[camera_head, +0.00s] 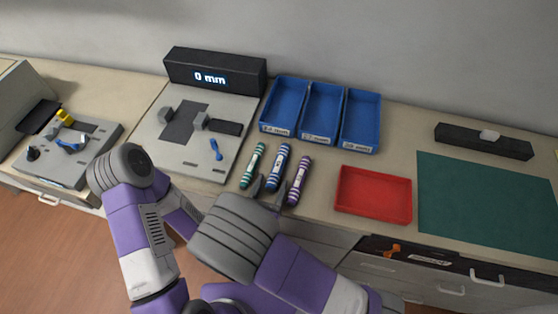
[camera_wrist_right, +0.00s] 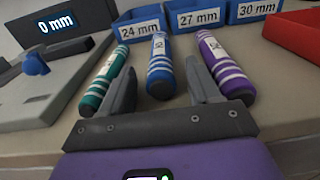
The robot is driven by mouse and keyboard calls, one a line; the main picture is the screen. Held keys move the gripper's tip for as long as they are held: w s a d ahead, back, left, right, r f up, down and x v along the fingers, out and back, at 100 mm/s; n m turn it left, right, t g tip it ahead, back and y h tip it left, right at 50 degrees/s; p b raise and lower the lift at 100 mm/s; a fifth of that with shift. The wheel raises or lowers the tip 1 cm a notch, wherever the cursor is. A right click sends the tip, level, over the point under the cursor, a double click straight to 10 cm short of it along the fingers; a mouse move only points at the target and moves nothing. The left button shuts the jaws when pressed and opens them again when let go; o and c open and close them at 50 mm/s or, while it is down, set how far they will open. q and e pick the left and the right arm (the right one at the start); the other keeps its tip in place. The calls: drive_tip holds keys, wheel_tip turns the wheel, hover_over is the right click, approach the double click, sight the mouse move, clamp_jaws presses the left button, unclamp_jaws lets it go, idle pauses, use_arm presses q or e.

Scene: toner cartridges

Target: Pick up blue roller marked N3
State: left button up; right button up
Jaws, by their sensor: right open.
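The blue roller (camera_head: 277,166) with white bands lies on the bench between a green one (camera_head: 253,166) and a purple one (camera_head: 299,180). My right gripper (camera_head: 269,188) is open and empty at the near end of the blue roller. In the right wrist view, the blue roller (camera_wrist_right: 160,68) lies ahead between the two spread fingers (camera_wrist_right: 161,88). The green roller (camera_wrist_right: 106,80) is left of the left finger, and the purple one (camera_wrist_right: 224,65) is right of the right finger. The white labels are too small to read. My left gripper is not in view.
Blue trays (camera_head: 283,104) marked 24, 27 and 30 mm stand behind the rollers. A red tray (camera_head: 373,195) and a green mat (camera_head: 485,205) lie to the right. The bench's front edge is close.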

drive_tip(key=shift+s, duration=0.15)
drive_tip(key=shift+c, duration=0.2)
clamp_jaws()
